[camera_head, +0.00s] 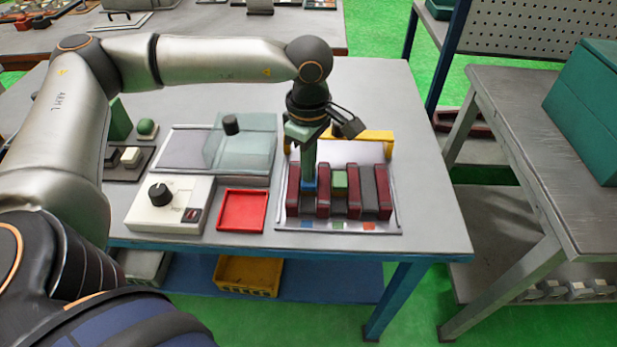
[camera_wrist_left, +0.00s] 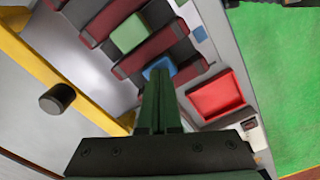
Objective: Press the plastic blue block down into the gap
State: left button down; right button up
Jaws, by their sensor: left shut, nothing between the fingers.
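The blue block (camera_head: 309,185) sits between two dark red upright bars at the left of the winding fixture (camera_head: 392,222). In the left wrist view the blue block (camera_wrist_left: 160,68) shows just past my fingertips, partly hidden by them. My left gripper (camera_head: 309,180) points straight down, shut and empty, with its tips at the top of the blue block; they look in contact or very close. A green block (camera_head: 339,180) sits in the neighbouring gap to the right, and it also shows in the left wrist view (camera_wrist_left: 129,34). My right gripper is not in view.
A yellow bar (camera_head: 375,136) stands behind the fixture. A red tray (camera_head: 242,210) and a white box with a black knob (camera_head: 168,203) lie to the left. Blue, green and red marks line the fixture's front edge. The table's right side is clear.

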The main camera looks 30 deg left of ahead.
pick_arm(q)
jog(key=shift+s+f, duration=0.2)
jog(key=shift+w+r+p, duration=0.2)
jog(key=shift+r+p, duration=2.05)
jog(key=shift+r, duration=1.4)
jog(key=shift+s, duration=0.1)
